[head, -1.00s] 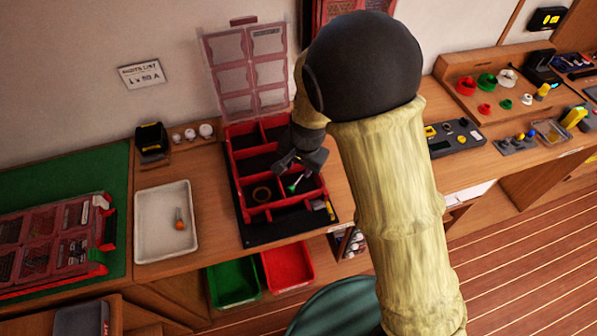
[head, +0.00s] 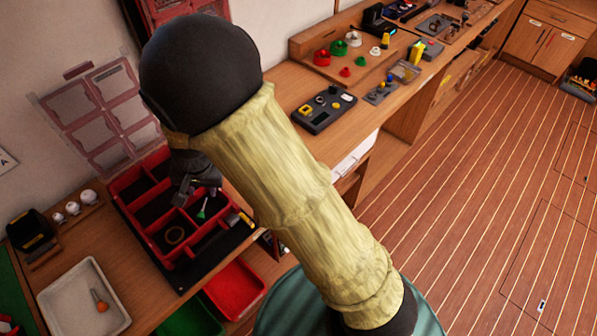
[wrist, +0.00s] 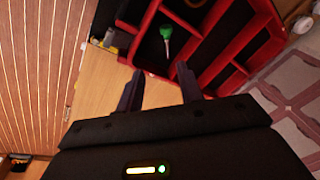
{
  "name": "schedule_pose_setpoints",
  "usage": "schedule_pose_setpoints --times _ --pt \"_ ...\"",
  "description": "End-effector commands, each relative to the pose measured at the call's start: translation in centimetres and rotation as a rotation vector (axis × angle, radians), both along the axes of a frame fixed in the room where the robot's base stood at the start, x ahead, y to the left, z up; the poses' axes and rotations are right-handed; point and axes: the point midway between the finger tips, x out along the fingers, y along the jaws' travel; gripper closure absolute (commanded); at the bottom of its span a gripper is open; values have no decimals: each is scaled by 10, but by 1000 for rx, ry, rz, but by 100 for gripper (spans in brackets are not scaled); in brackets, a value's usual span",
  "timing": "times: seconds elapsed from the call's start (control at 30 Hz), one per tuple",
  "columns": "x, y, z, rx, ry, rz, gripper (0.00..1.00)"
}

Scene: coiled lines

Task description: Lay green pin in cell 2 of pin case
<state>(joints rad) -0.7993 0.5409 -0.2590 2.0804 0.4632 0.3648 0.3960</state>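The red pin case (head: 140,178) stands on the bench with its clear lid (head: 98,110) raised; it also shows in the wrist view (wrist: 232,84). The green pin (head: 203,208) lies in one of its front cells. In the wrist view the green pin (wrist: 166,33) shows a green head and a thin pale shaft, just beyond my fingertips. My gripper (head: 196,190) is over the case, close to the pin. In the wrist view my gripper (wrist: 160,70) has its fingers apart with nothing between them. My arm hides part of the case's right side. I cannot read cell numbers.
A dark ring (head: 174,234) lies in another cell. A white tray (head: 72,308) with an orange-handled item (head: 99,300) stands left. A red bin (head: 236,288) is below the bench edge. A grey device (head: 323,110) sits to the right on the bench.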

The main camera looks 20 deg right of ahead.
Motion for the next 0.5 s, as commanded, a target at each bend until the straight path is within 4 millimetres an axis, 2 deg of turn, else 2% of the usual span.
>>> schedule_pose_setpoints --times 0.13,0.27,0.5 --pt "2 -51 20 -7 -10 10 63" --pt "-6 -108 40 -26 -27 43 63" --pt "-44 -202 69 -91 -68 124 63"
